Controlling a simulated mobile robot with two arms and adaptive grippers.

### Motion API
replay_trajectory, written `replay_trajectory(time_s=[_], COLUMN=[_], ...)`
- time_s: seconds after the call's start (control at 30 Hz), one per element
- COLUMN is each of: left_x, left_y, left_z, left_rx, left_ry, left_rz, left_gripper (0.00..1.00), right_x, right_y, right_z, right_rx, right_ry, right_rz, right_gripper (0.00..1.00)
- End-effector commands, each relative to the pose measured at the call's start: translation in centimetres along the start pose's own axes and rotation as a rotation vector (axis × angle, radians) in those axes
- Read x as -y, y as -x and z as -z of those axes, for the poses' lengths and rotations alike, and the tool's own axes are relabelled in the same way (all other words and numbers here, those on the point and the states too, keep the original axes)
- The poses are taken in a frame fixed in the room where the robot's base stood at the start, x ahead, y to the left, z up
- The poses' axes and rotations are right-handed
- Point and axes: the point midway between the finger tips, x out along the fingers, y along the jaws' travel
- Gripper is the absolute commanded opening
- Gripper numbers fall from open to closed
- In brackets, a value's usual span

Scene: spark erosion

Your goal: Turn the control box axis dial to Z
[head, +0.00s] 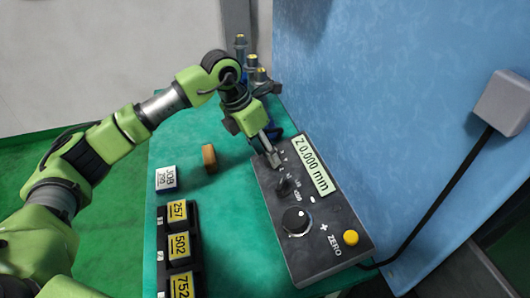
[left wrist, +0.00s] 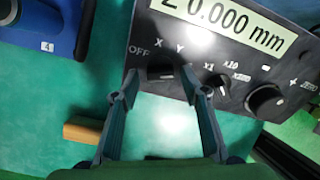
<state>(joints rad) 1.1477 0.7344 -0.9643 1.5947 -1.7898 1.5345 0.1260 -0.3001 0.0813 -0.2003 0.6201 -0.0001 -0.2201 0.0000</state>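The dark control box (head: 318,232) lies on the green table, its display (head: 311,166) reading "Z 0.000 mm". My left gripper (head: 272,157) is over its far end, at the axis dial. In the left wrist view, the axis dial (left wrist: 160,71) sits between the two fingertips of my left gripper (left wrist: 160,86), which are apart. The labels OFF, X and Y show around the dial; no Z label shows there, and the right finger covers part of that side. I cannot tell whether the fingers touch the dial or where it points. My right gripper is not in view.
On the box are a multiplier dial (head: 284,186), a large knob (head: 296,221) and a yellow button (head: 351,238). A black rack (head: 162,245) with yellow-labelled blocks, a job block (head: 166,179) and a brown block (head: 209,158) stand left. A blue wall (head: 400,90) rises right.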

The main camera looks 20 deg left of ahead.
Motion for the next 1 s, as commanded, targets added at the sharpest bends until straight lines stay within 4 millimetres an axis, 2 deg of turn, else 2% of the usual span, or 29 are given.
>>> replay_trajectory(time_s=[0.3,0.43,0.57,0.8,1.0], left_x=[0.0,0.0,-0.1,-0.1,0.0], left_y=[-0.1,0.8,3.1,8.3,11.1], left_z=[0.1,0.1,0.0,0.0,0.0], left_rx=[-0.004,-0.003,-0.001,0.001,-0.002], left_ry=[0.002,0.002,0.003,0.002,0.001], left_rz=[0.002,0.001,-0.001,-0.001,0.001], left_gripper=[0.43,0.43,0.43,0.43,0.43], right_x=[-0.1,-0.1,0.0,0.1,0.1], right_y=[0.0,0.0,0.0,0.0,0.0], right_z=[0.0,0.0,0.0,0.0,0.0], right_rx=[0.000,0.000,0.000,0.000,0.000], right_ry=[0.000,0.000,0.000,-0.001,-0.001], right_rz=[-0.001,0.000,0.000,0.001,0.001], right_gripper=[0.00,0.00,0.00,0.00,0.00])
